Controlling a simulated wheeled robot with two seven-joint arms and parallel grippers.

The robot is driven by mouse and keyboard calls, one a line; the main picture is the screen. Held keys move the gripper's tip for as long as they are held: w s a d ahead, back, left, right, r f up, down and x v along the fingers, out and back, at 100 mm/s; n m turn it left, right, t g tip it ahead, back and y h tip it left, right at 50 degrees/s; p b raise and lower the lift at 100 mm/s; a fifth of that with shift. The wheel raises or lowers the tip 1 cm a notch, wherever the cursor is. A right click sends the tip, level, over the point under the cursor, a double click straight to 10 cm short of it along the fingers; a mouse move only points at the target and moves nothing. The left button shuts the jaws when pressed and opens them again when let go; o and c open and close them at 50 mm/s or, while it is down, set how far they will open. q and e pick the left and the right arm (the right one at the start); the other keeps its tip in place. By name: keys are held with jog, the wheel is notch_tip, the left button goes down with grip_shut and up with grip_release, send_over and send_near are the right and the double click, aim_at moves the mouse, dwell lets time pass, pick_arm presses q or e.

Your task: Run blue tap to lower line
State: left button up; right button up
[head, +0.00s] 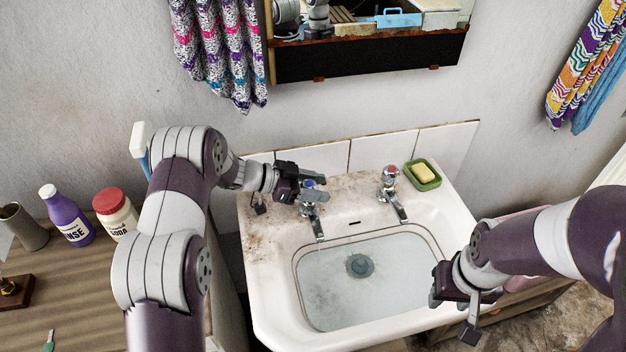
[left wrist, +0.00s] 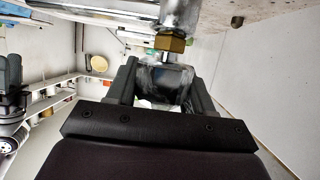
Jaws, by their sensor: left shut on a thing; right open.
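The blue tap (head: 312,208) stands at the back left of the white washbasin (head: 262,292), its chrome spout pointing over the bowl. My left gripper (head: 309,188) is shut on its handle. The left wrist view shows the fingers (left wrist: 165,90) on either side of the handle. A faint pale streak shows under the spout; I cannot tell surely whether water runs. A dark line (head: 296,262) goes round the upper bowl wall. The bowl looks pale and clear down to the dark drain (head: 359,265); the water level is hard to tell. My right gripper (head: 455,303) is open and empty at the basin's right front.
The red tap (head: 391,183) stands right of the blue one. A green dish with yellow soap (head: 423,175) is at the back right corner. A wooden counter (head: 95,285) at left holds a purple bottle (head: 67,218) and a red-lidded jar (head: 115,213). A mirror hangs above.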

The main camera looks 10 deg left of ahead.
pick_arm(q)
jog(key=shift+m+g, duration=1)
jog(key=shift+g, duration=0.2)
jog(key=shift+s+m+g+b, duration=0.2)
jog(key=shift+m+g+b, duration=0.15)
jog(key=shift+m+g, duration=0.4)
jog(key=shift+r+g+h, duration=0.1)
jog(key=shift+g+h, duration=0.15)
jog(key=shift+h, duration=0.05)
jog(key=o, duration=1)
jog(key=shift+c, duration=0.2)
